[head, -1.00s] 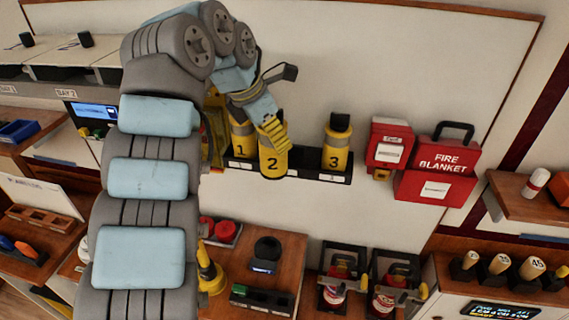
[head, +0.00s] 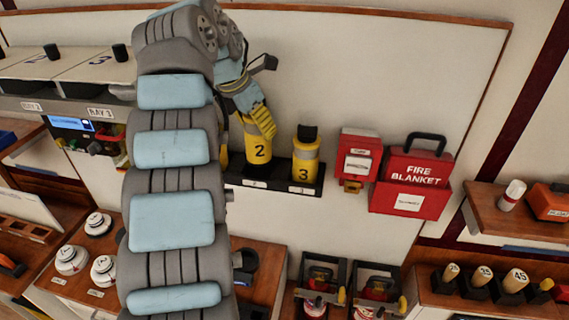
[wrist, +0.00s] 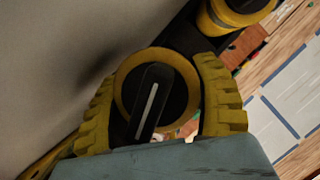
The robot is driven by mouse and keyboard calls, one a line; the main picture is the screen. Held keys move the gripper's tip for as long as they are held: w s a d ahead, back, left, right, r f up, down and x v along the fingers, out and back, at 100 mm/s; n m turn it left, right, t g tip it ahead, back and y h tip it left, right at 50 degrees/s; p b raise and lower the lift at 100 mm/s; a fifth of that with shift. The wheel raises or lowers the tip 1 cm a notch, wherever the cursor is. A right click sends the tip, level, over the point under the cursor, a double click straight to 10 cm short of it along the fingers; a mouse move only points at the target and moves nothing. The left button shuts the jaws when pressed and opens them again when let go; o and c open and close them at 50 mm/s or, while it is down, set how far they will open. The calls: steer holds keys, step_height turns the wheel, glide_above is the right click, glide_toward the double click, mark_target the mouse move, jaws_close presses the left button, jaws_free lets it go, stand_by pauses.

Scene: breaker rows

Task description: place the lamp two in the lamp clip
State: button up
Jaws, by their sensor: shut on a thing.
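Lamp two (head: 258,150) is a yellow lamp with a black "2" and a dark top. My gripper (head: 262,122) is shut on its upper part from above. In the wrist view the gripper's yellow jaws flank the lamp's round black top, which has a grey-striped bar (wrist: 150,108). The lamp clip is on a black wall rack (head: 290,183) with number labels. Lamp two stands nearly upright over the label left of label 3, its base at the rack. I cannot tell whether it is fully seated. Lamp three (head: 306,158) stands in the rack to its right.
My arm covers the rack's left end. A red box (head: 358,155) and a fire blanket case (head: 411,185) hang to the right of the rack. The wall above the rack is clear. Below are a wooden bench and two black-framed stands (head: 321,280).

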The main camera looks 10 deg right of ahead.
mark_target(245, 121)
steer(key=shift+a+f, duration=0.2)
steer(key=shift+f, duration=1.1)
steer(key=shift+d+f, duration=0.1)
steer(key=shift+f, duration=1.05)
steer(key=shift+f, duration=0.2)
steer(key=o, duration=1)
steer(key=shift+r, duration=0.1)
steer(key=shift+r, duration=0.2)
steer(key=shift+r, duration=0.4)
steer(key=shift+v, duration=3.25)
steer(key=shift+s, duration=0.15)
